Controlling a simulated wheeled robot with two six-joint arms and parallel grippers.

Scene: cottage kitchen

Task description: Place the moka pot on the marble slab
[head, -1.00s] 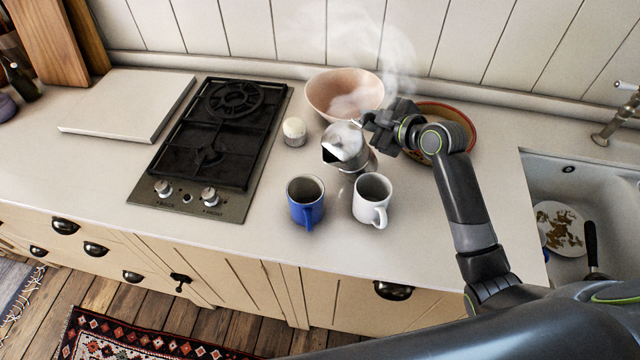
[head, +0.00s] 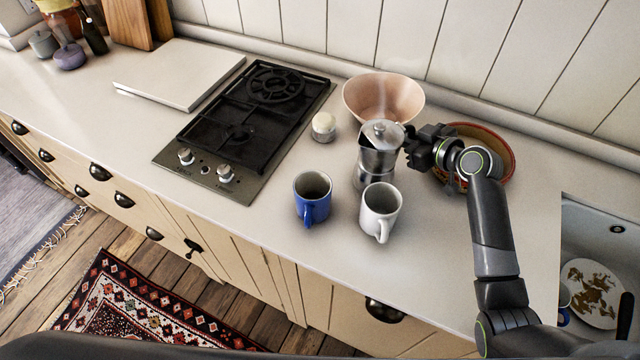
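The silver moka pot (head: 373,160) is upright behind the white mug, which hides part of its base. I cannot tell whether it touches the counter. My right gripper (head: 414,146) is at the pot's right side, shut on its handle, which is mostly hidden by the fingers. The pale marble slab (head: 180,74) lies flat at the back left, beyond the hob, and is bare. My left gripper is not in view.
A blue mug (head: 312,196) and a white mug (head: 380,210) stand in front of the pot. A black hob (head: 245,125) lies between pot and slab. A round white-topped jar (head: 324,127), a pink bowl (head: 383,98) and a red-rimmed bowl (head: 505,150) stand nearby.

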